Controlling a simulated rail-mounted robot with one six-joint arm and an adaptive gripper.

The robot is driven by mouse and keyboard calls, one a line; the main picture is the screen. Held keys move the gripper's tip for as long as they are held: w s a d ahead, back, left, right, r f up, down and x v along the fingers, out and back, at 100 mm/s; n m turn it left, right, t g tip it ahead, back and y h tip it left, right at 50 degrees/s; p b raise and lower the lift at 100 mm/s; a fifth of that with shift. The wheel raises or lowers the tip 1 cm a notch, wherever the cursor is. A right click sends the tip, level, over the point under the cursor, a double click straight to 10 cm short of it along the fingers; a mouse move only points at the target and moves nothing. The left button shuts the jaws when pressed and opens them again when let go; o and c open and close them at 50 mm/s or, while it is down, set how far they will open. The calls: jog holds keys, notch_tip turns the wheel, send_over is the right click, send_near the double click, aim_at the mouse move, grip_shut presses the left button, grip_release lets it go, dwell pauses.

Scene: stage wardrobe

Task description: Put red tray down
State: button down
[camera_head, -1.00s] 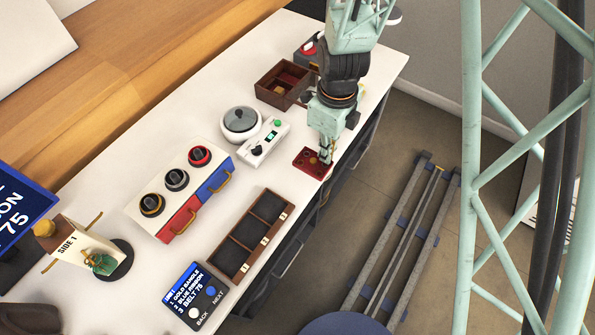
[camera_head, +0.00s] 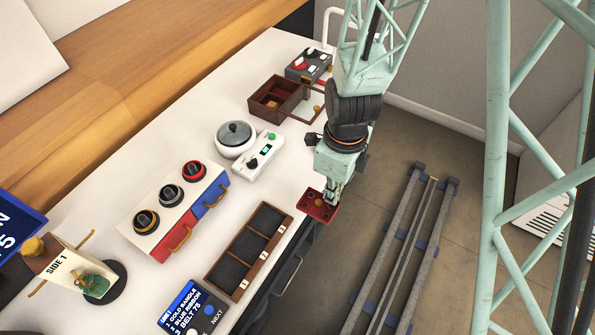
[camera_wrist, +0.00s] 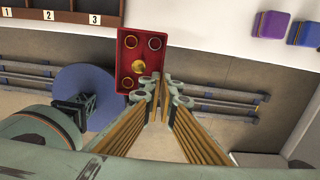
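The red tray (camera_head: 314,207) has round wells and a small gold-coloured piece in its middle.
The brown three-compartment box (camera_head: 234,254) lies close to the left. An open brown box (camera_head: 279,88) stands farther back.

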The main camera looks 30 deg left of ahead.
jog(key=b, duration=0.2)
send_over(306, 170)
jog(key=shift+s+d+f, duration=0.2)
jog(key=shift+d+f, duration=0.2)
jog(key=shift+f, duration=0.3)
jog(key=shift+w+a, duration=0.15)
jog(key=shift+a, duration=0.1)
jog(key=shift+a+f, duration=0.1)
jog(key=shift+f, duration=0.2)
jog(key=shift+f+b, duration=0.6)
jog(key=shift+f, duration=0.9)
jog(key=shift+f, duration=0.15)
jog(key=c, duration=2.9)
grip_release()
jog(key=shift+r, duration=0.2)
jog(key=shift+w+r+p, duration=0.1)
jog(key=shift+r+p, duration=1.2)
jog(key=shift+r, duration=4.7)
